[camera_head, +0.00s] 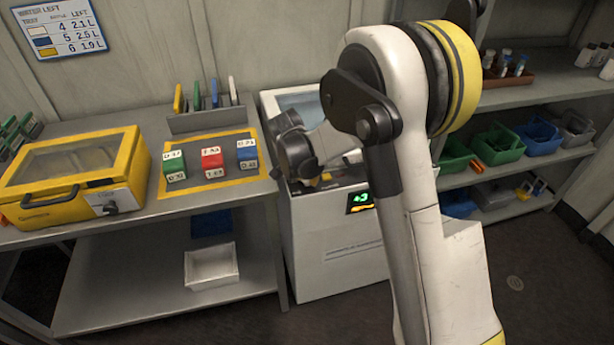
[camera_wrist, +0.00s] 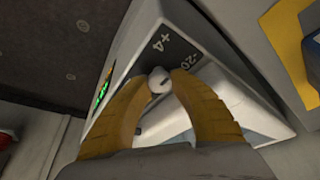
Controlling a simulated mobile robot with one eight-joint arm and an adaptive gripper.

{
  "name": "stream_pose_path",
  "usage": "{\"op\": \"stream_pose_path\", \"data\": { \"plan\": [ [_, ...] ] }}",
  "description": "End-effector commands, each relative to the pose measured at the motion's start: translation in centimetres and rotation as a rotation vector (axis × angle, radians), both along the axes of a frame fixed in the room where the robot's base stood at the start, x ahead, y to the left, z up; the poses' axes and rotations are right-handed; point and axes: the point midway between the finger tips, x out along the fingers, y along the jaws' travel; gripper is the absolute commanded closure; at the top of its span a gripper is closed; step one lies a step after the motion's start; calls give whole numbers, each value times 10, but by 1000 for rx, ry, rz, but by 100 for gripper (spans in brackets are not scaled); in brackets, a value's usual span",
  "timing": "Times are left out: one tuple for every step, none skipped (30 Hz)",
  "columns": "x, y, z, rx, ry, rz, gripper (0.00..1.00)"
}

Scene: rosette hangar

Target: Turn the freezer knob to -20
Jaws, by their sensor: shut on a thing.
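The freezer (camera_head: 335,255) is a white box standing between the bench and the shelves. Its knob (camera_wrist: 158,84) is small and pale, on a dark panel (camera_wrist: 185,48) marked +4 and -20. My gripper (camera_wrist: 158,77) has its two yellow-brown fingers closed on the knob, one on each side. Which mark the knob points at is too small to tell. In the head view my arm hides the knob and the fingertips. A lit green display (camera_head: 360,198) is on the freezer front; its digits are hard to read. It also shows at the left in the wrist view (camera_wrist: 104,86).
The bench (camera_head: 115,240) at left holds a yellow case (camera_head: 75,180) and green, red (camera_head: 211,159) and blue blocks on a yellow-edged mat. Shelves with green (camera_head: 497,146) and blue bins stand at right. Floor is clear in front of the shelves.

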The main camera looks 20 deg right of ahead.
Motion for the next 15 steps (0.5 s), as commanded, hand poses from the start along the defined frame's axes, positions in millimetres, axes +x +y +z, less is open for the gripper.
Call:
{"op": "stream_pose_path", "data": {
  "plan": [
    [1, 0, 0, -1, 1, -41, 100],
    [1, 0, 0, 0, 0, -67, 100],
    [1, 1, 0, 0, 2, -101, 100],
    [1, 1, 0, -1, 1, -126, 100],
    [1, 1, 0, 0, 0, -150, 100],
    [1, 1, 0, -1, 1, -180, 100],
    [1, 1, 0, -1, 1, -202, 100],
    [1, 1, 0, 0, 0, -223, 100],
    [1, 1, 0, 0, 0, -250, 100],
    [1, 1, 0, 0, 1, -269, 100],
    [1, 0, 0, 0, 2, -286, 100],
    [1, 0, 0, 0, 1, -308, 100],
    [1, 0, 0, 0, 0, -323, 100],
    [1, 0, 0, 0, 1, -337, 100],
    [1, 0, 0, -1, 1, -354, 100]
  ]
}}
